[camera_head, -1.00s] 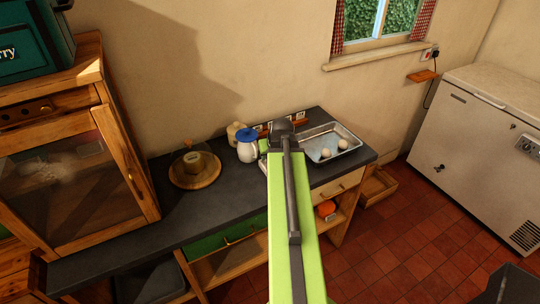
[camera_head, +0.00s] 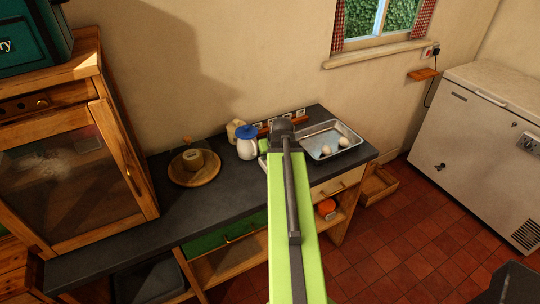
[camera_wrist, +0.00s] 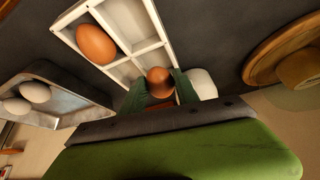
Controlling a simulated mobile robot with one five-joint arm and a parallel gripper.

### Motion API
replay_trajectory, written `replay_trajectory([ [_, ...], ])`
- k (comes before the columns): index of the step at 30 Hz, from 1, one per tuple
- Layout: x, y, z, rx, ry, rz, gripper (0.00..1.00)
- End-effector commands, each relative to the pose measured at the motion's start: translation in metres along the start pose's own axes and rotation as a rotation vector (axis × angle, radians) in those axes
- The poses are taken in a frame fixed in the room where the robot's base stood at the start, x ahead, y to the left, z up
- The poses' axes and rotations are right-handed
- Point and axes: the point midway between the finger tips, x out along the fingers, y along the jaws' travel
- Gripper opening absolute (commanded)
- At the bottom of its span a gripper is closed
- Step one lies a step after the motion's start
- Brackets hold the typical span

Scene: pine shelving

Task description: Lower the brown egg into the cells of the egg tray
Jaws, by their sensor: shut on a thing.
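The white egg tray (camera_wrist: 151,49) shows in the wrist view with square cells. One brown egg (camera_wrist: 96,44) lies in a cell at its upper left. My gripper (camera_wrist: 160,88), with dark green fingers, is shut on another brown egg (camera_wrist: 159,77), at the tray's lower right end. I cannot tell whether the held egg touches the cell floor. In the head view, my arm hides the gripper, the held egg and most of the tray; only a pale sliver of it (camera_head: 262,162) shows left of the arm.
A metal tray (camera_head: 357,147) with white eggs (camera_head: 326,149) stands right of my arm on the dark counter (camera_head: 120,231). Left of my arm are a white jug with a blue lid (camera_head: 247,148) and a round wooden board (camera_head: 181,177).

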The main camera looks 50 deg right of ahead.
Motion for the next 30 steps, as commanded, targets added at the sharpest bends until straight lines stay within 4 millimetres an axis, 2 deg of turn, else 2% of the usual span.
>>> replay_trajectory([
  [30, 0.012, 0.0, 0.007, 0.0, 0.0, 0.0, 0.23],
])
